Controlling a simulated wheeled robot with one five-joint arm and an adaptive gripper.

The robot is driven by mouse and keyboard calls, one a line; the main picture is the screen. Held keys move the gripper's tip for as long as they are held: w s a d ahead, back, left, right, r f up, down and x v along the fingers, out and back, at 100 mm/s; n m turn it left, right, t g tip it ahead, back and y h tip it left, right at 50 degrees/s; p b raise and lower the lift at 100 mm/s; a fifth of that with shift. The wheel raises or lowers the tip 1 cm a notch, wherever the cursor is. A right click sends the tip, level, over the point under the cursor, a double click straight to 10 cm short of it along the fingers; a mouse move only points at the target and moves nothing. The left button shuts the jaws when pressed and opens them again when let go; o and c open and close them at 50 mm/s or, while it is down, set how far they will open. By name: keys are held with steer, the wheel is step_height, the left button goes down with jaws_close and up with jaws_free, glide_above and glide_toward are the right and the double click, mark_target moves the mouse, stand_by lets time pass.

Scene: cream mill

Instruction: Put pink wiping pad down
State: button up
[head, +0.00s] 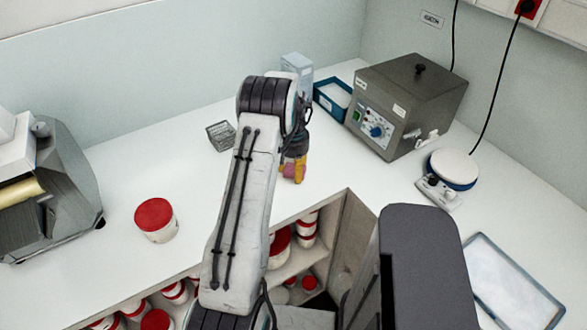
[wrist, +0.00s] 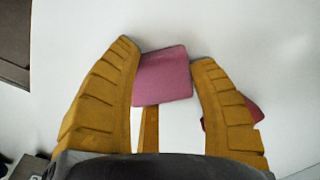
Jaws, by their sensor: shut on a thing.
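The pink wiping pad (wrist: 162,76) is between the yellow fingers of my gripper (wrist: 165,54) in the wrist view, with its flat face showing. The fingers are shut on it, and a white surface lies behind. In the head view my gripper (head: 294,168) hangs at the middle of the white counter, with a bit of pink showing at its fingers; my arm hides part of it. I cannot tell whether the pad touches the counter. A darker red-pink piece (wrist: 254,109) shows behind the right finger; I cannot tell what it is.
A wire basket (head: 221,136) stands left of my gripper, and a red-lidded tub (head: 156,220) farther left. A blue tray (head: 331,101) and a grey control box (head: 408,105) stand behind right. A white-topped round device (head: 453,168) is at right. Counter left of my arm is partly clear.

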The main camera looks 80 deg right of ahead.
steer(key=shift+f, duration=0.15)
steer(key=o, duration=1.2)
steer(key=shift+r, duration=0.2)
